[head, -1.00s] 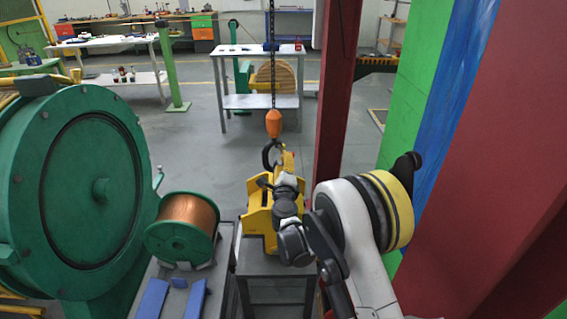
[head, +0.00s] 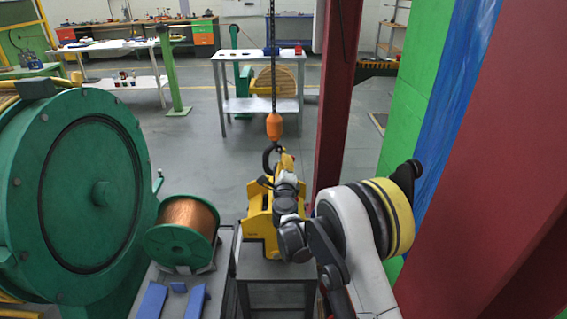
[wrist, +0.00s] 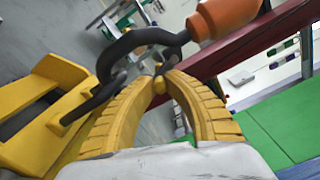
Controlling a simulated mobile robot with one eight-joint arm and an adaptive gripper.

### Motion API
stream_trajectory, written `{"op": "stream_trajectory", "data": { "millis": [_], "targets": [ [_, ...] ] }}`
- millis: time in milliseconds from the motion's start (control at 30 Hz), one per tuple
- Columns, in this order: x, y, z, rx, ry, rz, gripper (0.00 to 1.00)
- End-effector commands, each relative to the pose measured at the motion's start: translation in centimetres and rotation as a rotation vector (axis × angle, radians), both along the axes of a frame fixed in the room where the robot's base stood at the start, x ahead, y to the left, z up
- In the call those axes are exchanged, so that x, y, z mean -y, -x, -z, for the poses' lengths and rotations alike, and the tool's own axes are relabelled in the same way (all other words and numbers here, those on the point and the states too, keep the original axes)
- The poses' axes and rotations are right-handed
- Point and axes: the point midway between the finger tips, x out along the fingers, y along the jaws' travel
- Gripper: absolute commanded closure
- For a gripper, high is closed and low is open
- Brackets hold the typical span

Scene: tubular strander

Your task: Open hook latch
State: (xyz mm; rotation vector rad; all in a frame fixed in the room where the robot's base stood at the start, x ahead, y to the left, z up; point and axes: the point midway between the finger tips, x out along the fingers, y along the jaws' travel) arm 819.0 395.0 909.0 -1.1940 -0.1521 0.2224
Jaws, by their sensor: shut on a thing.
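A black crane hook (head: 267,158) hangs under an orange block (head: 274,126) on a chain, above a yellow fixture (head: 256,217). In the wrist view the hook (wrist: 112,56) curves down from the orange block (wrist: 228,14), just beyond my fingertips. My gripper (wrist: 163,74) has two yellow ridged fingers whose tips meet beside the hook. It is shut on a small part at the hook's opening, apparently the hook latch; the fingertips mostly hide it. In the head view my gripper (head: 284,160) is at the hook, largely hidden by my wrist.
A copper spool (head: 190,216) with green flanges and a large green drum (head: 88,192) stand at left. A dark red column (head: 338,110) rises close on the right. A grey table (head: 262,105) stands behind, with open floor between.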

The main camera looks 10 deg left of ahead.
Motion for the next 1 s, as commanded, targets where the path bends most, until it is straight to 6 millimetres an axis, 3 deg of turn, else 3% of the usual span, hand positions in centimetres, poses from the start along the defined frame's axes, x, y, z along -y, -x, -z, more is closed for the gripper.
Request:
{"op": "stream_trajectory", "data": {
  "millis": [267, 1000],
  "targets": [
    [0.5, -0.1, -0.2, 0.034, 0.134, 0.001, 1.0],
    [1.8, -0.5, -2.0, 0.199, 0.769, 0.0, 1.0]
  ]
}}
